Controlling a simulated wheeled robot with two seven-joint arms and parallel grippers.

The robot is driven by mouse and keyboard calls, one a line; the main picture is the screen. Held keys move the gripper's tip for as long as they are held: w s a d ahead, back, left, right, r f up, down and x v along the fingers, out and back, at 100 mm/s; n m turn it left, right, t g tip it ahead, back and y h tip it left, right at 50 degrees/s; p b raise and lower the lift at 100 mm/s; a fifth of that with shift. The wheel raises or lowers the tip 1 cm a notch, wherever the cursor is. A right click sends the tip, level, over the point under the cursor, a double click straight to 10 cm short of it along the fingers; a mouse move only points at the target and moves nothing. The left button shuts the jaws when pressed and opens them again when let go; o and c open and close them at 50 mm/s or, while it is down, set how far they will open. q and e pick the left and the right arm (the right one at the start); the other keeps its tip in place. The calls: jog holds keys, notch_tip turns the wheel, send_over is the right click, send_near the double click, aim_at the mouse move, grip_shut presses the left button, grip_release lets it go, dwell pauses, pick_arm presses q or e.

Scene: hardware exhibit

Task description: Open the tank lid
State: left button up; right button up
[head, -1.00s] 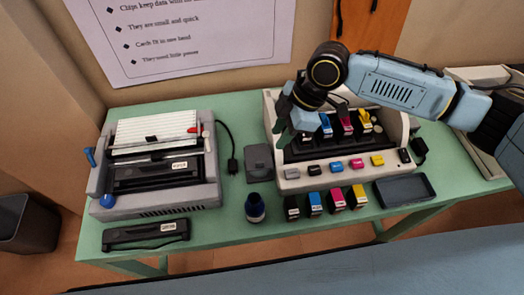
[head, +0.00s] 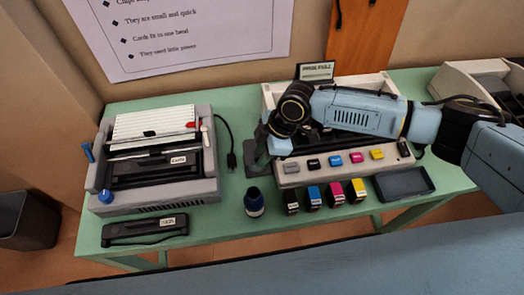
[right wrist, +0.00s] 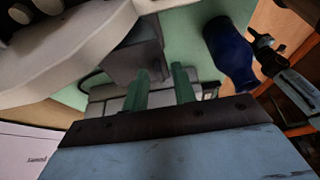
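The dark grey tank (head: 256,165) stands against the left side of the white printer (head: 290,178). My right gripper (head: 268,140) is above the tank's right part and hides some of it; its fingertips are hard to make out in the head view. In the right wrist view the two green fingers (right wrist: 162,92) are apart with nothing between them. The dark grey block of the tank (right wrist: 133,55) is just beyond them. I cannot tell whether the fingers touch it, and its lid edge is unclear. My left gripper is not in view.
A dark blue bottle (head: 254,203) stands in front of the tank. Several ink cartridges (head: 335,195) and a dark tray (head: 404,184) sit in front of the printer. A grey machine (head: 155,165) stands at left. The green table (head: 225,215) is clear around the bottle.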

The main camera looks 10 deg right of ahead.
grip_shut()
jog(key=shift+r, duration=0.1)
jog(key=shift+w+a+r+m+g, duration=0.15)
jog(key=shift+w+r+g, duration=0.25)
jog(key=shift+g, duration=0.3)
jog(key=shift+w+d+r+m+g, duration=0.15)
jog(key=shift+w+r+g, duration=0.2)
jog(key=shift+g, duration=0.35)
jog(key=shift+w+r, duration=0.6)
jog(key=shift+r, duration=0.25)
jog(key=shift+w+r, duration=0.25)
jog(key=shift+w, duration=0.15)
jog(key=shift+d, duration=0.1)
